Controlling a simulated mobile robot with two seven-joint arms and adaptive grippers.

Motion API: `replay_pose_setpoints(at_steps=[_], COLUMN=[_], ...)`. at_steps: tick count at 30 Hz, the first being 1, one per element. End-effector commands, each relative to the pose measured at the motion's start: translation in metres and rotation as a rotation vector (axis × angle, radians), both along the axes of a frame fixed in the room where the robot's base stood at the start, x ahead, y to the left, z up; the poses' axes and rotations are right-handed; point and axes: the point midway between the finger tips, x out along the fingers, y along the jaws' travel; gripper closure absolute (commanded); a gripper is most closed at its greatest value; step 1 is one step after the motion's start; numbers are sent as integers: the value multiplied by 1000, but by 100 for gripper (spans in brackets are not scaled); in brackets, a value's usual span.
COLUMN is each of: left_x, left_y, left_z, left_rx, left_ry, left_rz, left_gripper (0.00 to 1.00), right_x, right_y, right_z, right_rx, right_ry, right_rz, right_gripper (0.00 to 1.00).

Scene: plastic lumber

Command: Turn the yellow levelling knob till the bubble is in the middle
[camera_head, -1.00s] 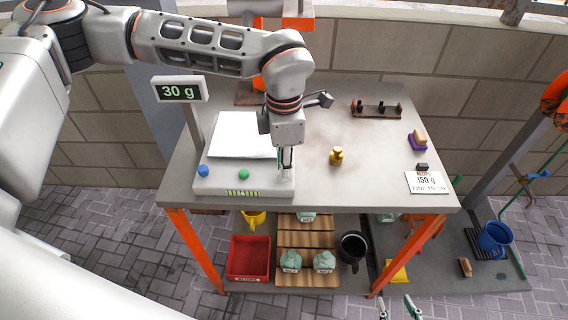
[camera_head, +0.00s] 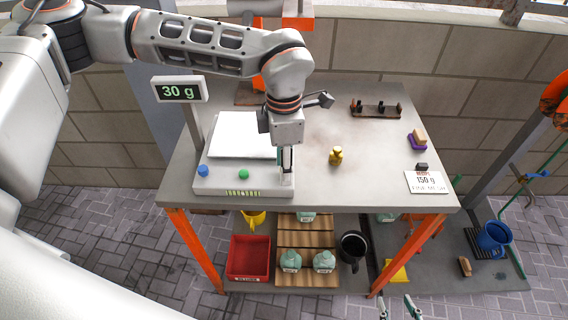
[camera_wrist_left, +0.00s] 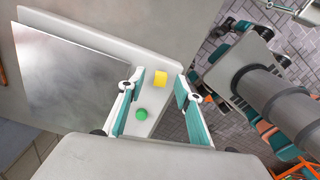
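The bench scale (camera_head: 220,186) has a white plate, a blue button (camera_head: 203,170) and a green button (camera_head: 244,174); its display (camera_head: 180,92) reads 30 g. A yellow-green strip (camera_head: 243,193) is on its front face; I cannot make out a bubble. The yellow knob (camera_wrist_left: 160,78) is at the scale's corner in the left wrist view; in the head view my gripper hides it. My left gripper (camera_head: 286,181) points down there, its teal fingers apart on either side of the knob. My right gripper (camera_head: 398,308) is at the bottom edge, fingers apart and empty.
A yellow weight (camera_head: 336,156) stands right of the scale. A 150 g card (camera_head: 426,182), a purple-based brush (camera_head: 417,140) and a dark rack (camera_head: 376,109) are farther right. The lower shelf holds a red bin (camera_head: 249,258), green-white containers (camera_head: 324,262) and a black mug (camera_head: 353,247).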

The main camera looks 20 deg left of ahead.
Motion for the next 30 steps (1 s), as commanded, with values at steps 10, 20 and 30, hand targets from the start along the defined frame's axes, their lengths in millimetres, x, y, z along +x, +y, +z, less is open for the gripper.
replay_pose_setpoints(at_steps=[10,20,30], left_x=[1,1,0], left_y=[0,0,0], left_z=[51,107,120], left_rx=[-1,-1,0], left_ry=[-6,-3,-1], left_rz=[0,0,0], left_gripper=[66,66,66], right_x=[0,0,0], right_y=[1,1,1], right_z=[0,1,1], right_rx=[2,3,3], right_ry=[0,-1,-1], right_rz=[0,0,0], right_gripper=[60,60,60])
